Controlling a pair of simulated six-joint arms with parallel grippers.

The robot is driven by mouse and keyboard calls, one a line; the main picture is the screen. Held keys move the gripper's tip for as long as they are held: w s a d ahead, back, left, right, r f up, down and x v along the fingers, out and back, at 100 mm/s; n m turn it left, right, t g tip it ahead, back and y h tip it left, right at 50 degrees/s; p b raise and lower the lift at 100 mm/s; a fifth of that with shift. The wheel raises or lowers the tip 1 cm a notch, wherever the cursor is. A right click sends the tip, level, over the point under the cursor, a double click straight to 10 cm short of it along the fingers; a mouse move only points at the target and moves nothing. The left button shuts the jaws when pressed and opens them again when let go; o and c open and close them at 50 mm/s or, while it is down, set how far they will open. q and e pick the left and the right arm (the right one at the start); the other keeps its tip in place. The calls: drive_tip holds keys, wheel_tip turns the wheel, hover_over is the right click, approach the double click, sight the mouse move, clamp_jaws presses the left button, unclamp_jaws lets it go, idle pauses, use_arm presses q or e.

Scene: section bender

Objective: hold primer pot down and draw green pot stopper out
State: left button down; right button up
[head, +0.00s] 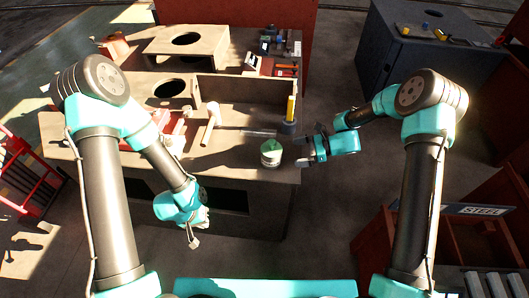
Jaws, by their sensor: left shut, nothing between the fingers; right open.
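A small pale pot with green on it (271,156) stands upright near the front right corner of the workbench. A green stopper (270,146) appears to sit in its top, but the detail is too small to be sure. My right gripper (303,152) is open just to the right of the pot, its fingers pointing left towards it, with a small gap between. My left gripper (193,241) is shut and empty, hanging in front of the bench's front edge, well to the left of and below the pot.
A mallet (209,122) and a flat metal tool lie on the workbench (235,165). A dark cup with a yellow item (289,125) stands behind the pot. Raised panels with round holes (172,88) fill the back left. A red bin (460,235) marked STEEL is at right.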

sight(274, 156)
drive_tip(key=shift+a, duration=0.1)
idle(0.3)
drive_tip(key=shift+x, duration=4.95)
drive_tip(key=c, duration=0.5)
use_arm(q)
drive_tip(key=c, duration=0.7)
unclamp_jaws()
use_arm(e)
drive_tip(key=shift+c, duration=0.2)
use_arm(q)
drive_tip(key=shift+o, duration=0.2)
